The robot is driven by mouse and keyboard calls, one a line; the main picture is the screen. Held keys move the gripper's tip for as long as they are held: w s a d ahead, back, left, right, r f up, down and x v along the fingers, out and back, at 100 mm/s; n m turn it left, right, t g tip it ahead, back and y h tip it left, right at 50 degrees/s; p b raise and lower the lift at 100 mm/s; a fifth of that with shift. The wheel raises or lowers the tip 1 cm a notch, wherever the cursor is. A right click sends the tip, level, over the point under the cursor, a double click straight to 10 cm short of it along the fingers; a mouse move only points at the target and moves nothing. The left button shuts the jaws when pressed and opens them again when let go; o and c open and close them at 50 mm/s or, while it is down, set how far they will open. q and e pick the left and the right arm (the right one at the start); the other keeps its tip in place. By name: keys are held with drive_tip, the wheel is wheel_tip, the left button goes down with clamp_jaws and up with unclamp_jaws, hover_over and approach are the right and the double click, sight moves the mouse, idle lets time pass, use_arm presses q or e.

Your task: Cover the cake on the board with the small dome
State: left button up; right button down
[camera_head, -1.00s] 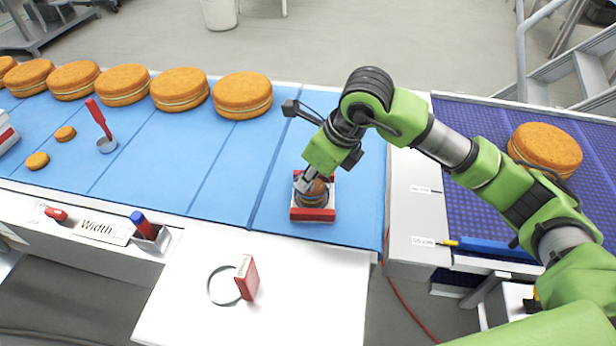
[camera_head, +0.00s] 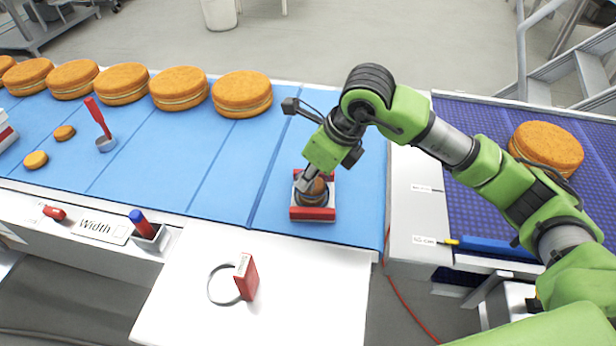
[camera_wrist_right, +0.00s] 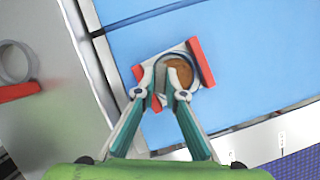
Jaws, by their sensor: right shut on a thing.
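A white board with red end blocks (camera_head: 313,214) lies on the blue belt; it also shows in the wrist view (camera_wrist_right: 202,62). A small brown round cake (camera_wrist_right: 180,72) is on it, partly hidden by my fingers. My right gripper (camera_head: 305,182) comes down from above at the cake. In the wrist view its fingers (camera_wrist_right: 168,84) are shut at the cake's near side. The small dome is hard to make out; a pale curved rim (camera_wrist_right: 190,65) around the cake seems to be part of it. I cannot tell if it touches the board. My left gripper is not in view.
Large filled rounds (camera_head: 242,93) line the belt's far edge. Two small rounds (camera_head: 65,133) and a red-handled ladle (camera_head: 98,118) are at left. A ring with a red block (camera_head: 247,278) is on the white table. The belt left of the board is clear.

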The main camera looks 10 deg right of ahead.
drive_tip(key=shift+f+b, duration=0.25)
drive_tip(key=shift+b, duration=0.15)
idle(0.6)
drive_tip(key=c, duration=2)
unclamp_jaws()
drive_tip(key=shift+o, duration=0.4)
drive_tip(key=o, duration=0.4)
drive_tip(key=shift+r+p, duration=1.65)
drive_tip(key=shift+r, duration=1.9)
